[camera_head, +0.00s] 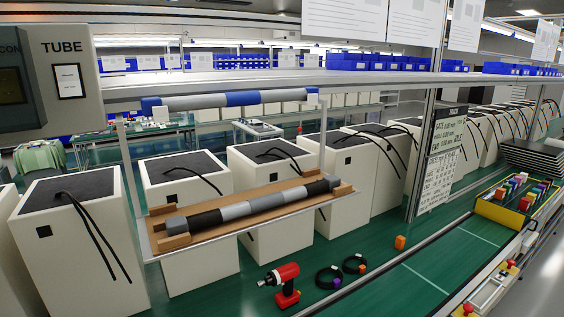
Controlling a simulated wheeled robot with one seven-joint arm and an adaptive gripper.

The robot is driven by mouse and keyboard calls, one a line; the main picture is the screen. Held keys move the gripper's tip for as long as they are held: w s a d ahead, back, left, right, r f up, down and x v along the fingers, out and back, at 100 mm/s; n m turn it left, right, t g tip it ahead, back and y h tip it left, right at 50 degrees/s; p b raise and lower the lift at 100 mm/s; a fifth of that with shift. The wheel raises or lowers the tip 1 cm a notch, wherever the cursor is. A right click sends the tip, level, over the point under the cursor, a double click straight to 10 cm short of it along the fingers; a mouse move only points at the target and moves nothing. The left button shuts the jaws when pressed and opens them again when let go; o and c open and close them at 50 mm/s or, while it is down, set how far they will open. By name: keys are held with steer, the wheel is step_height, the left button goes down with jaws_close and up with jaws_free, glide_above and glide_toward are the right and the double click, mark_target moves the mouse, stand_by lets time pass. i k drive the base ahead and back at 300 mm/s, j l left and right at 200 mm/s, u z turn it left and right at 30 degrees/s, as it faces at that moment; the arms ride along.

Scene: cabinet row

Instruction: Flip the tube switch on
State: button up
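A grey cabinet labelled TUBE (70,85) is at the upper left, cut off by the left edge. A second tube, grey and black (237,210), lies on a wooden-ended hanging tray (168,243). My gripper is not in view.
A yellow bin (505,210) of coloured pieces stands right. A metal post (424,150) rises right of centre.

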mark_target(68, 76)
steer(key=u, duration=1.85)
